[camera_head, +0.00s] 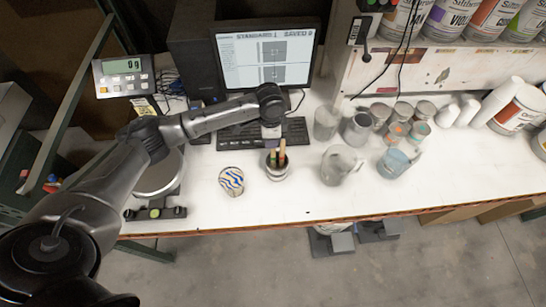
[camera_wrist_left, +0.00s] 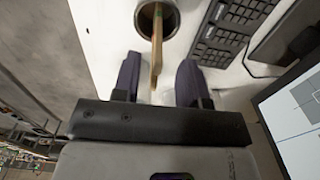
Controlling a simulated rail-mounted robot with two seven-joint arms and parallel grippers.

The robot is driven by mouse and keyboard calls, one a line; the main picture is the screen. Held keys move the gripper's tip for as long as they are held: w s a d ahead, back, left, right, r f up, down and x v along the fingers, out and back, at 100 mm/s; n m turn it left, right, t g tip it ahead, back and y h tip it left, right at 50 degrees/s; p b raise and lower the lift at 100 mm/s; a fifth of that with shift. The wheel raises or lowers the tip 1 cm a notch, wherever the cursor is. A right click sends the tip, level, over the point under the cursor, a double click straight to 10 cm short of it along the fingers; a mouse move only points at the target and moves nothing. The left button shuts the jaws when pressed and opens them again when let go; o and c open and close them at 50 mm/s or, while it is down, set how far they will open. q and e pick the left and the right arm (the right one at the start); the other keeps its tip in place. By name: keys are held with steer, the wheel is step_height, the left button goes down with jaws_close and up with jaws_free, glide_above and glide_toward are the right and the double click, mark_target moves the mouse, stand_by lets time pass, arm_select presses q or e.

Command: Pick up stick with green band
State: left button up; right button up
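Wooden sticks (camera_head: 282,152) stand tilted in a metal cup (camera_head: 277,172) on the white table; a small green mark shows low on one, near the cup. My left gripper (camera_head: 270,135) hangs over the cup, seen from behind in the head view. In the left wrist view the left gripper (camera_wrist_left: 159,82) is open. A stick (camera_wrist_left: 157,48) rises from the cup (camera_wrist_left: 172,36) and reaches between the two fingers, with gaps on both sides. A spot of green shows on the stick inside the cup. My right gripper is not in view.
A keyboard (camera_head: 295,133) and monitor (camera_head: 268,60) are behind the cup. A can with a striped top (camera_head: 231,181) stands to its left, a clear jug (camera_head: 340,165) to its right. A scale (camera_head: 158,178) is at the left. The table's right front is clear.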

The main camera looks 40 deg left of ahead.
arm_select(q)
steer(key=p, duration=0.1)
glide_above(273, 158)
steer(key=shift+a+f, duration=0.2)
steer(key=shift+f, duration=1.15)
steer(key=shift+a+f, duration=0.15)
steer(key=shift+f, duration=1.15)
steer(key=shift+c, duration=0.3)
jaws_close()
